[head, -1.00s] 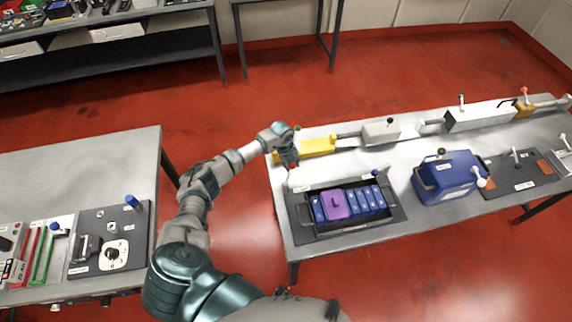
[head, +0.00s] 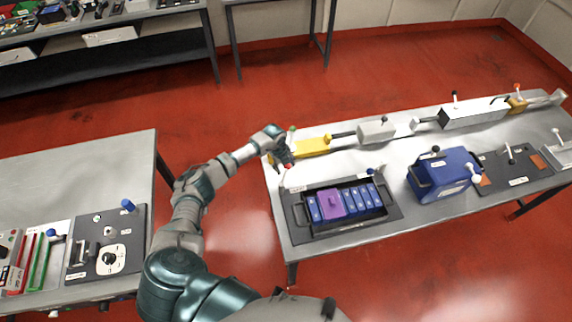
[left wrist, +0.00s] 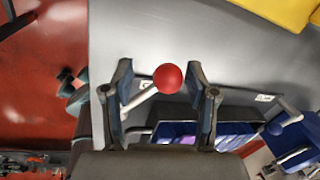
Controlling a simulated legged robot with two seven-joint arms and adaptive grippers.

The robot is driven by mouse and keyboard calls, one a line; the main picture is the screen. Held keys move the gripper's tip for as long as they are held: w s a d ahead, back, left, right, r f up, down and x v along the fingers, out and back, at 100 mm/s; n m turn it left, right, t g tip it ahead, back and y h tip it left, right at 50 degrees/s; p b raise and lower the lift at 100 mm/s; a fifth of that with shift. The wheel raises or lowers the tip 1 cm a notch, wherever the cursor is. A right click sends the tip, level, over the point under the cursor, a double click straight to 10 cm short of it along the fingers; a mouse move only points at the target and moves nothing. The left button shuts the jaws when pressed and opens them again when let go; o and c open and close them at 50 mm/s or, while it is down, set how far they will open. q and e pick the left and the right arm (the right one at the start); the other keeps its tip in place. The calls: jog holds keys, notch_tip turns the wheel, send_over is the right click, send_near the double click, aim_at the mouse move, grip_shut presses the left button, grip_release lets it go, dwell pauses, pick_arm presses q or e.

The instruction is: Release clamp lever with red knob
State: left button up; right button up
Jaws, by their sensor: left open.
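The clamp lever's red knob (left wrist: 168,77) sits between the open fingers of my left gripper (left wrist: 165,92) in the left wrist view, with a gap to each side. The lever's pale rod (left wrist: 138,103) runs from the knob down and left. In the head view the red knob (head: 288,166) shows just below my left gripper (head: 280,157), at the left end of the right-hand table. The dark tray (head: 300,218) beside the lever holds blue battery blocks (head: 366,197) and a purple block (head: 331,203). My right gripper is not in view.
A yellow block (head: 312,147) lies just behind the lever. A blue-knobbed lever (head: 371,171) stands behind the tray, and it also shows in the left wrist view (left wrist: 274,129). A blue box (head: 444,173) stands farther right. Red floor separates this table from the left table (head: 85,175).

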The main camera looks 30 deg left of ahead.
pick_arm(q)
jog(key=shift+a+r, duration=0.1)
jog(key=shift+w+r, duration=0.1)
jog(key=shift+r, duration=0.05)
notch_tip(320, 180, up, 11)
jog(key=s+a, duration=0.1)
jog(key=s, duration=0.1)
jog(key=shift+a+r, duration=0.15)
jog(key=shift+a, duration=0.05)
jog(key=shift+d, duration=0.1)
